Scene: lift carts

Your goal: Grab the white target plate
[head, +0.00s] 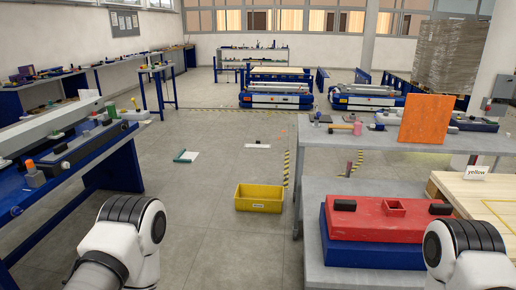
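No thing that I can name for certain as the white target plate shows. A flat white piece (257,146) lies on the floor in the middle distance. A white and teal piece (187,156) lies on the floor to its left. A small white card marked "yellow" (475,172) stands on the wooden surface at the right. Only white and black links of my two arms show at the bottom left and bottom right. Neither of my grippers is in the picture, so I cannot see what they hold.
A yellow bin (259,197) sits on the floor. A blue-framed bench (120,172) stands at the left. A grey table (335,141) at the right bears an orange panel (427,118). A red block (375,222) rests on a blue one (345,250). Open floor lies between.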

